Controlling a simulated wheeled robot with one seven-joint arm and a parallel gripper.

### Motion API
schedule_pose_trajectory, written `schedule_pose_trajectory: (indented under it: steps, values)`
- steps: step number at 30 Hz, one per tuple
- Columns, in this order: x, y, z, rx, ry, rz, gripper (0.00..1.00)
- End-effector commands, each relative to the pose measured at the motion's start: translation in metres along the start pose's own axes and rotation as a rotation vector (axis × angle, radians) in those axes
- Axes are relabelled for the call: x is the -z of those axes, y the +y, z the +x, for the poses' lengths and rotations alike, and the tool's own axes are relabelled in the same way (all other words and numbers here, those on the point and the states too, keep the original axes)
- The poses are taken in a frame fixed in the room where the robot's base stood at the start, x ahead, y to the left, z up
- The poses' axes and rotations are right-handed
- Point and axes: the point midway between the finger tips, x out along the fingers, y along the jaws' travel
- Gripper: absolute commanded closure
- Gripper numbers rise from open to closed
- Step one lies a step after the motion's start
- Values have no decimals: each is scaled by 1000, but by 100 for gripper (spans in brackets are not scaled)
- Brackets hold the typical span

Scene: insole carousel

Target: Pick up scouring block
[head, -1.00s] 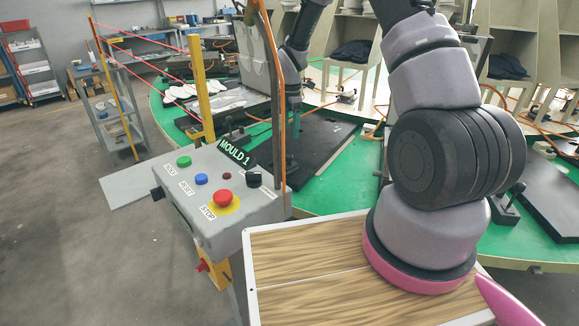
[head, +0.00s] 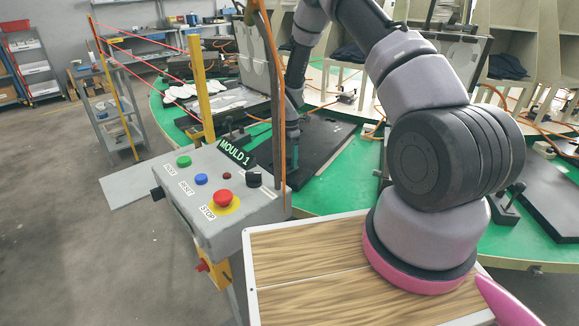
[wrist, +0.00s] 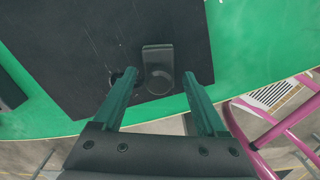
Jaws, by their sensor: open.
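My gripper (wrist: 158,76) is open in the wrist view, its two green fingers apart with no object held between them. It points down over a black plate (wrist: 95,45) on the green table. A small dark grey piece with a round knob-like end (wrist: 157,55) lies on the plate between and beyond the fingertips. I cannot tell whether this is the scouring block; no other thing clearly looks like one.
The control box marked MOULD 1 (head: 222,195) and a yellow post (head: 200,90) stand left of my arm. The round green table (head: 345,190) carries several black plates. A pink tubular frame (wrist: 275,130) shows beside the table edge in the wrist view.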

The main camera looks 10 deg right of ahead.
Motion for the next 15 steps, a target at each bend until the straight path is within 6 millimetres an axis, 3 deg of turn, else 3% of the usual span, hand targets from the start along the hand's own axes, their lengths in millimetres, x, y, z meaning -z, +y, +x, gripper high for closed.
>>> schedule_pose_trajectory:
  steps: [7, 13, 15]
  values:
    - [0, 0, 3, -1, 0, 0, 26]
    - [0, 0, 3, 0, 0, 0, 100]
    - [0, 0, 3, -1, 0, 0, 100]
